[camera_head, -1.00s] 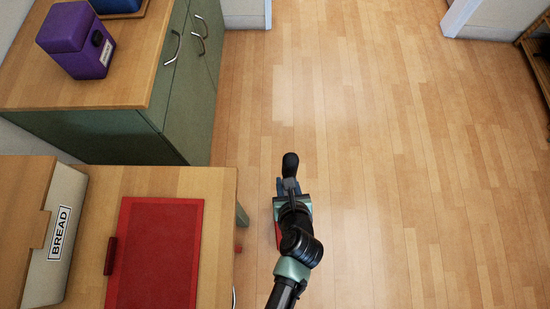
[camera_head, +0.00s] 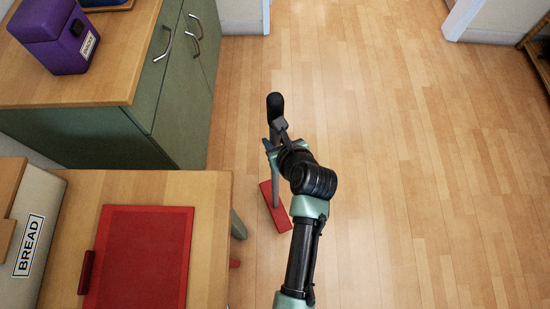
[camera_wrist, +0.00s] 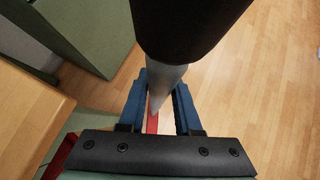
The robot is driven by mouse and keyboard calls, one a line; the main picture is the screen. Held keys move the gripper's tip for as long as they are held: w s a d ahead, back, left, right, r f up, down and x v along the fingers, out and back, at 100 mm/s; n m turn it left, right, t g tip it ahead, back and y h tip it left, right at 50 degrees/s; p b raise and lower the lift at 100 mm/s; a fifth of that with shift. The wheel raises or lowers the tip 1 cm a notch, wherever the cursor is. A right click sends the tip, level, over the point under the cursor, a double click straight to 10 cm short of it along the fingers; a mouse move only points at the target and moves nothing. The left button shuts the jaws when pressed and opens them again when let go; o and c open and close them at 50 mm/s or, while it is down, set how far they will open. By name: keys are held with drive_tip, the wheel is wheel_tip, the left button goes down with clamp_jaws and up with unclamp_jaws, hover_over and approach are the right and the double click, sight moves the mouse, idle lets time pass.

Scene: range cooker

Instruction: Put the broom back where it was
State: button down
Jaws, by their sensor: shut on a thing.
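The broom stands nearly upright in the head view, with a black grip end at the top, a grey handle and a red head (camera_head: 274,208) low over or on the wooden floor. I cannot tell whether the head touches the floor. My gripper (camera_head: 272,147) is shut on the broom's handle below the black grip. In the wrist view the grey handle (camera_wrist: 164,82) passes between the blue fingers of my gripper (camera_wrist: 160,100), and the black grip (camera_wrist: 185,25) fills the top middle. A strip of the red head shows between the fingers.
A wooden worktop with a red board (camera_head: 140,258) and a bread bin (camera_head: 32,215) is close on the left. A green cabinet (camera_head: 165,75) carrying a purple canister (camera_head: 55,38) stands behind it. A gap separates the two units. The floor to the right is open.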

wheel_tip(320, 180, down, 6)
drive_tip(key=b, duration=0.1)
drive_tip(key=shift+f+b, duration=0.15)
drive_tip(key=shift+b, duration=0.15)
drive_tip(key=c, duration=0.6)
unclamp_jaws()
drive_tip(key=shift+f, duration=0.2)
drive_tip(key=p+v, duration=0.3)
drive_tip(key=v, duration=0.9)
drive_tip(key=shift+s, duration=0.1)
